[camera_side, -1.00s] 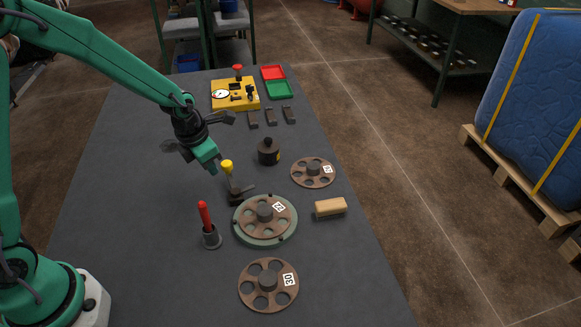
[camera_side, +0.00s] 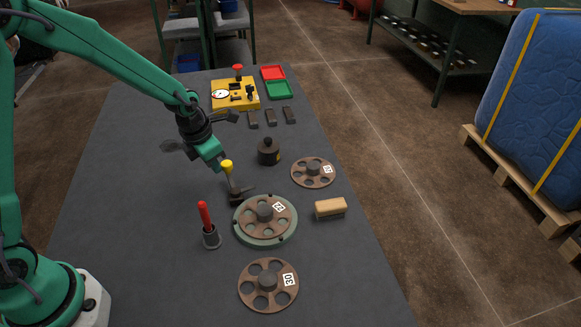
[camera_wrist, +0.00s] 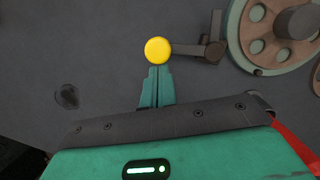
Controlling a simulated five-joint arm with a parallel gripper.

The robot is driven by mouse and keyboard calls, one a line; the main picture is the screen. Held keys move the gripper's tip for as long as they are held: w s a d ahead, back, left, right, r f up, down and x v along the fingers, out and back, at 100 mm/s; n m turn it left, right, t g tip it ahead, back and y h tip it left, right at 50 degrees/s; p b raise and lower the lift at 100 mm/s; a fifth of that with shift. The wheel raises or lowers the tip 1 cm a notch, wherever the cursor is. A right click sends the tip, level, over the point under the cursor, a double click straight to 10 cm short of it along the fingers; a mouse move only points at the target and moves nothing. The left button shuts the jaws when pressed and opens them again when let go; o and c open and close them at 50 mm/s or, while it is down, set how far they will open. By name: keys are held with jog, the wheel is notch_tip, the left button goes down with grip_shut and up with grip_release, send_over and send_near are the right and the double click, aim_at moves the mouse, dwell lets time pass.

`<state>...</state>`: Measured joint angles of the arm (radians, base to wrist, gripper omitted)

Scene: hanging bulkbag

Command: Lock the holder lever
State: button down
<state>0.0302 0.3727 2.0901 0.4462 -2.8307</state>
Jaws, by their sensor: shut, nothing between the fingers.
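The holder lever (camera_side: 232,181) has a yellow knob (camera_side: 227,165) on a dark stem and base, beside the green round holder (camera_side: 239,233). The lever stands nearly upright, leaning a little. A brown wheel marked 25 (camera_side: 253,222) sits in the holder. My gripper (camera_side: 219,164) is shut and empty, just left of the yellow knob. In the wrist view the yellow knob (camera_wrist: 158,50) lies just beyond my shut fingertips (camera_wrist: 156,70). I cannot tell whether they touch. The holder's edge (camera_wrist: 236,40) shows at upper right there.
A red-handled tool (camera_side: 205,218) stands in a grey cup left of the holder. A wheel marked 30 (camera_side: 252,293), another wheel (camera_side: 300,178), a wooden block (camera_side: 330,207) and a dark weight (camera_side: 268,154) lie around it. The table's left side is clear.

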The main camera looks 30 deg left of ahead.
jog(key=shift+w+d, duration=0.1)
jog(key=shift+w, duration=0.25)
jog(key=shift+w+d, duration=0.25)
jog(key=shift+w, duration=0.5)
jog(key=shift+w+d, duration=0.7)
jog(key=shift+w, duration=0.2)
jog(key=shift+w+d, duration=0.5)
jog(key=shift+d, duration=0.15)
jog(key=shift+w+d+m, duration=0.2)
jog(key=shift+d+m, duration=0.25)
jog(key=shift+m, duration=0.25)
jog(key=shift+w+d, duration=0.2)
jog(key=shift+d, duration=0.4)
jog(key=shift+a, duration=0.1)
